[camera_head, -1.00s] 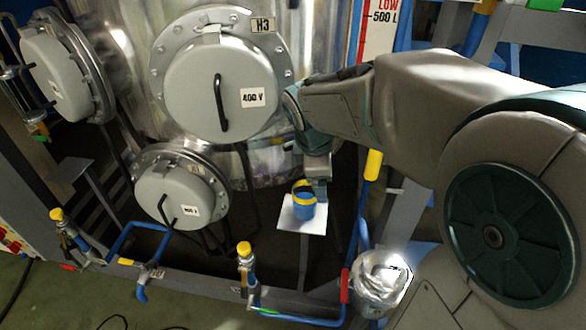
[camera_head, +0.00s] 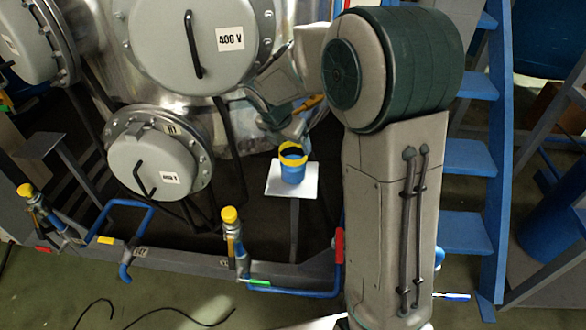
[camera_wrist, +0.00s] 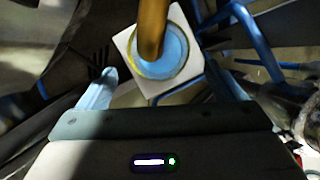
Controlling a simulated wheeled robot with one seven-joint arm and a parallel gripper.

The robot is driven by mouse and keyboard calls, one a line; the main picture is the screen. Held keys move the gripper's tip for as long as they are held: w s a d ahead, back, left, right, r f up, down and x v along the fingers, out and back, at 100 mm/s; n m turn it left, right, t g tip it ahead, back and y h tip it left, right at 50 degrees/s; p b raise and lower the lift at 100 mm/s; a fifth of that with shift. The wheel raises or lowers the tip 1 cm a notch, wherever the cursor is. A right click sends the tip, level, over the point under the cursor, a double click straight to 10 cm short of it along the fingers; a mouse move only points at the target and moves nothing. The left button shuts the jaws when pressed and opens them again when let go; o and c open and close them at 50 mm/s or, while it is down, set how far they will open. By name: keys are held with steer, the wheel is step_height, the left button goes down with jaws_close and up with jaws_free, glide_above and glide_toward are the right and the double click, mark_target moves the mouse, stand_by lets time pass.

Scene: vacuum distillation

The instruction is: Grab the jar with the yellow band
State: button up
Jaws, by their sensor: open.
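The jar (camera_head: 293,170) is a small blue one with a yellow band near its top. It stands upright on a white square plate (camera_head: 279,190), apart from my gripper. In the wrist view the jar (camera_wrist: 173,58) is seen from above, and its yellow edge shows. A yellow-brown bar (camera_wrist: 152,28) crosses in front of it; I cannot tell what it belongs to. My gripper (camera_head: 287,131) is open and empty, just above and behind the jar in the head view. Its far side is partly hidden by my arm.
The big metal vessel with grey round hatches (camera_head: 193,40) is close on the left. Yellow-capped valves (camera_head: 229,215) and blue pipes run along the frame below. Blue steps (camera_head: 468,157) stand at the right, beyond my arm.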

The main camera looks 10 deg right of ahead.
mark_target(292, 151)
steer(key=shift+b+x, duration=1)
steer(key=shift+x, duration=2.2)
steer(key=shift+a, duration=0.1)
steer(key=c, duration=1.7)
steer(key=shift+r, duration=0.1)
steer(key=shift+c, duration=0.9)
steer(key=shift+r, duration=0.1)
